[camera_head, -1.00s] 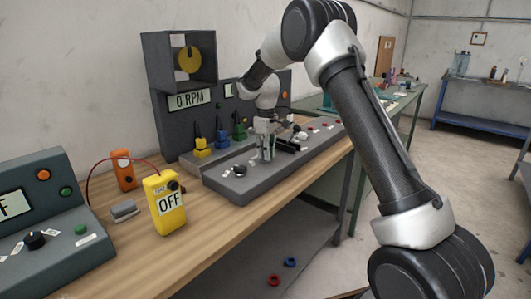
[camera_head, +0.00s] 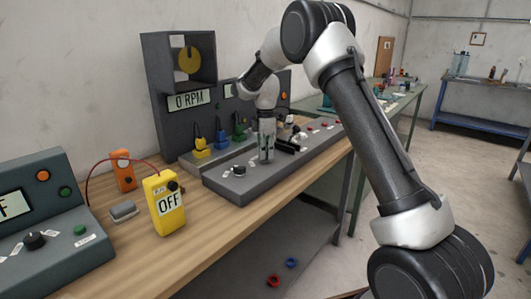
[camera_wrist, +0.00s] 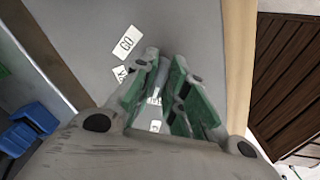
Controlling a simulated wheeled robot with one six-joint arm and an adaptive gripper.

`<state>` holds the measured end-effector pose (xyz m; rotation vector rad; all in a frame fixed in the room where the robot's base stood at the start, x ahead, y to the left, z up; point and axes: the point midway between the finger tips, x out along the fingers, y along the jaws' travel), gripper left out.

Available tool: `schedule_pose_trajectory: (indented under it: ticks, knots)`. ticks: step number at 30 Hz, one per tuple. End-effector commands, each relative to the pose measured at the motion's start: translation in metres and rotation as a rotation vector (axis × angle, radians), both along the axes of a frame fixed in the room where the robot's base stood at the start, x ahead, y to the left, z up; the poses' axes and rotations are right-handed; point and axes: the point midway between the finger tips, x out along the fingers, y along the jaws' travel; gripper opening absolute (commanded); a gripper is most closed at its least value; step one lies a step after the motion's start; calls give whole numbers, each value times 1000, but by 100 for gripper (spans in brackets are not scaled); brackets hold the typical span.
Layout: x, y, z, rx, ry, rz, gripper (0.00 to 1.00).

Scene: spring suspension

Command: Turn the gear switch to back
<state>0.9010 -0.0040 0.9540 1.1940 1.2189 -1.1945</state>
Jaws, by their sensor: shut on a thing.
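My gripper (camera_head: 267,152) points down onto the long grey control panel (camera_head: 232,188), its fingers close together. In the wrist view my gripper (camera_wrist: 168,95) shows its green-padded fingers drawn in on a small part on the panel, which they mostly hide. I take this part to be the gear switch; its handle and direction cannot be made out. A white label reading "GO" (camera_wrist: 126,42) lies just left of the fingers, with a second label (camera_wrist: 121,73) partly covered beside them.
A black knob (camera_head: 238,170) sits on the panel left of my gripper. Yellow (camera_head: 202,150), blue and green plugs stand behind it. The tall unit's display reads "0 RPM" (camera_head: 188,98).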

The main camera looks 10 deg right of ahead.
Motion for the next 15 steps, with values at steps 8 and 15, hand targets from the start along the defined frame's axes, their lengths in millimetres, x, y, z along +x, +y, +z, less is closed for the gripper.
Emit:
schedule_pose_trajectory:
  ticks: [8, 15]
  knots:
    - [1, 0, 0, 0, -1, 84, 0]
    - [1, 0, 0, 0, -1, 101, 0]
